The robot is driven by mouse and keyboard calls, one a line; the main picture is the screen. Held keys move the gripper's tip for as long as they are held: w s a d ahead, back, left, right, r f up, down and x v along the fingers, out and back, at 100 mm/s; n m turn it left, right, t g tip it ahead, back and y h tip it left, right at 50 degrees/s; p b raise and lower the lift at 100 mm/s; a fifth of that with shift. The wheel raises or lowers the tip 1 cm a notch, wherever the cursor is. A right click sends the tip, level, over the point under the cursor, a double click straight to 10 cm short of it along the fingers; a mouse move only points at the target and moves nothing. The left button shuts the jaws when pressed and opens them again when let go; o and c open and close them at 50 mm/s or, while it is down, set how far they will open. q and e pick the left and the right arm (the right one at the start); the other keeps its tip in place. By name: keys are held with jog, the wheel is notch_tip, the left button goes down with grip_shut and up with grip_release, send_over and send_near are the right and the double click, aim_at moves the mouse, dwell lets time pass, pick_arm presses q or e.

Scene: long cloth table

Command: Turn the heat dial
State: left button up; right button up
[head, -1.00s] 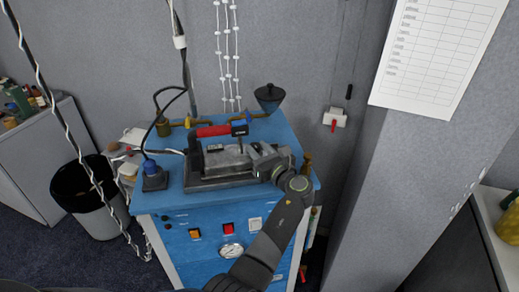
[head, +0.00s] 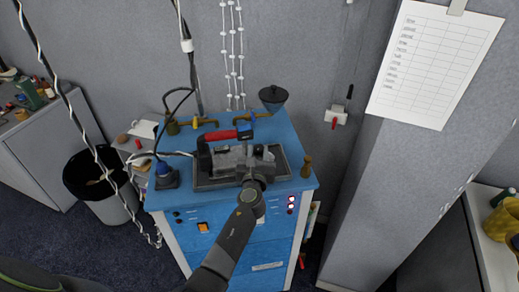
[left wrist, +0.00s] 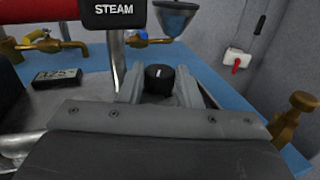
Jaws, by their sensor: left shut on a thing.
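The heat dial appears to be the small black knob (left wrist: 158,78) with a white mark, seen in the left wrist view between the two grey fingers of my left gripper (left wrist: 160,90). The gripper is shut on it, and the mark points roughly up in the picture. In the head view my left gripper (head: 258,163) is over the grey press (head: 222,165) on the blue cabinet top, and it hides the knob there. A black plate marked STEAM (left wrist: 113,10) stands near the left finger. My right gripper is not in view.
The blue cabinet (head: 180,195) carries a red handle (head: 220,134), a dark funnel (head: 273,97), brass pipes and a brass fitting (head: 306,167). A small display (left wrist: 57,78) lies left of the fingers. A bin (head: 105,185) stands left; a wall pillar stands right.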

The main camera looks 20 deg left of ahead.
pick_arm(q)
jog(key=shift+a+m+h, duration=0.1)
jog(key=shift+m+h, duration=0.2)
jog(key=shift+h, duration=0.1)
jog(key=o, duration=0.7)
jog(key=shift+w, duration=0.1)
jog(key=shift+a+f, duration=0.1)
jog(key=shift+f, duration=0.05)
